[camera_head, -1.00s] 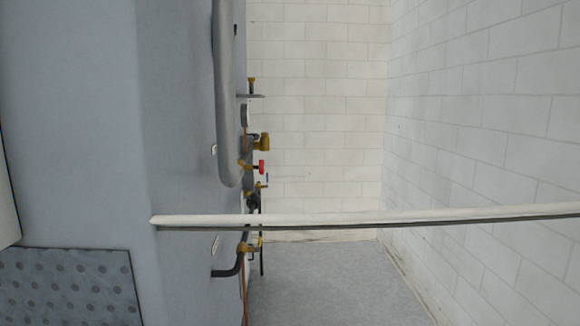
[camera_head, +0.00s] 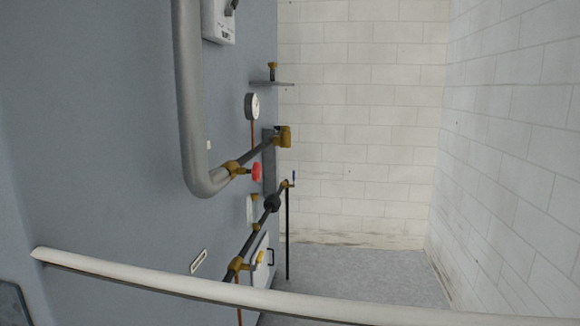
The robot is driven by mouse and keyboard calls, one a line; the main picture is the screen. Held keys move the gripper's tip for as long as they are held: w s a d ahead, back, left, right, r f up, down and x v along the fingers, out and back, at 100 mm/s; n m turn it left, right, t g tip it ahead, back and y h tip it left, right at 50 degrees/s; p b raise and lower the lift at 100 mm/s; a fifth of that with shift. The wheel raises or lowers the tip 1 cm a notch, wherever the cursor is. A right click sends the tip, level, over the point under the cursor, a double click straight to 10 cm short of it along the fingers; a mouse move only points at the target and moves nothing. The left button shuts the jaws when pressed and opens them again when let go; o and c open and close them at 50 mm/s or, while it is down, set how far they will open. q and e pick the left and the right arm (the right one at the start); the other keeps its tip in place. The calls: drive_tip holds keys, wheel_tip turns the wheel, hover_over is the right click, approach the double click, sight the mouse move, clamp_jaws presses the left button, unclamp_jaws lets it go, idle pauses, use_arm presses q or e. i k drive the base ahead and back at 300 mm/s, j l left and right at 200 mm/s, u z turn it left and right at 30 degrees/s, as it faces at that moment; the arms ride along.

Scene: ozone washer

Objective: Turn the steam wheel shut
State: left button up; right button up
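A small red wheel (camera_head: 257,172) sits on a brass valve body (camera_head: 234,169) on the pipework of the grey machine's side, left of the picture's middle. It is seen nearly edge-on, so how far it is turned cannot be told. A thick grey pipe (camera_head: 190,110) comes down and bends toward this valve. Neither of my grippers shows in the view, and nothing touches the red wheel.
A pale horizontal bar (camera_head: 250,297) crosses the lower foreground, below the valve. A round gauge (camera_head: 252,106), a brass fitting (camera_head: 283,136) and a lower pipe (camera_head: 252,241) stand near the wheel. Grey floor (camera_head: 350,270) is clear up to the white block wall (camera_head: 510,130).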

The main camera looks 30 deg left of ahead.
sight(256, 172)
drive_tip(key=i+j+u, duration=0.1)
drive_tip(key=i+u, duration=0.6)
drive_tip(key=i+l+u, duration=0.1)
drive_tip(key=i+u, duration=0.25)
drive_tip(key=k, duration=0.1)
